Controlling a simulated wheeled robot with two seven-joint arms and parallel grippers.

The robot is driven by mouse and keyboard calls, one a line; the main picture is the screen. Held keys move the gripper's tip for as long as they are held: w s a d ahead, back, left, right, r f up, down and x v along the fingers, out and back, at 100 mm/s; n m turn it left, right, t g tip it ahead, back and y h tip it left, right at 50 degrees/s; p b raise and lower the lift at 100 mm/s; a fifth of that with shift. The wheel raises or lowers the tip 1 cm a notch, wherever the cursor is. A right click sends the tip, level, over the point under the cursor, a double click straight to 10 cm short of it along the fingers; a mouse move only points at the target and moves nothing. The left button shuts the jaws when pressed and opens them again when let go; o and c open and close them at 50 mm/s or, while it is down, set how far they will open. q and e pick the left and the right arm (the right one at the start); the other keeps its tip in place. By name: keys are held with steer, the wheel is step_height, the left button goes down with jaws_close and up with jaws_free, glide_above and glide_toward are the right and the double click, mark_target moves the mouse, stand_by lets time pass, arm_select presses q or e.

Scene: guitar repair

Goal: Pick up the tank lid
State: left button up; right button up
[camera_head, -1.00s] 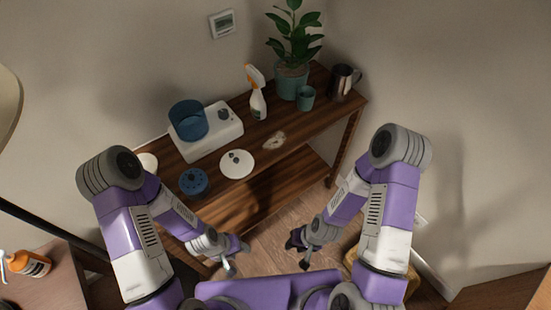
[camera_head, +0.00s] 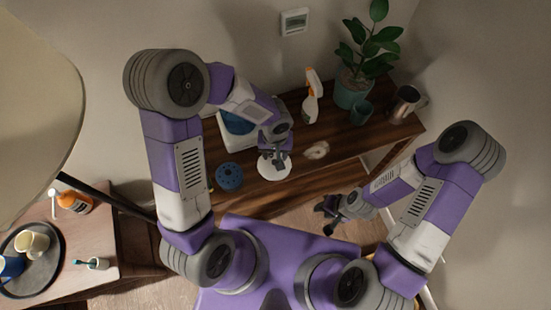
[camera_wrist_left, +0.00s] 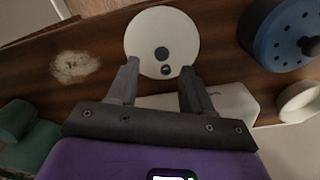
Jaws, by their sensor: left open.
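A flat white round lid (camera_head: 272,173) with dark round knobs lies on the wooden shelf table; it shows whole in the left wrist view (camera_wrist_left: 175,25). My left gripper (camera_head: 277,158) is open and empty above this lid, and in the wrist view its fingertips (camera_wrist_left: 158,66) straddle the lid's near part, with the knobs just beyond and between them. The blue tank (camera_head: 236,123) on its white base is mostly hidden behind my left arm. My right gripper (camera_head: 328,215) is open and empty in front of the table.
A blue perforated disc with a dark knob (camera_head: 229,177) lies left of the lid.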

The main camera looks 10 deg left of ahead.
arm_select(q)
step_height(320, 180, down, 5)
steer(key=shift+a+f+b, duration=0.1)
steer(key=shift+a+b, duration=0.05)
steer(key=shift+b, duration=0.4)
jaws_close()
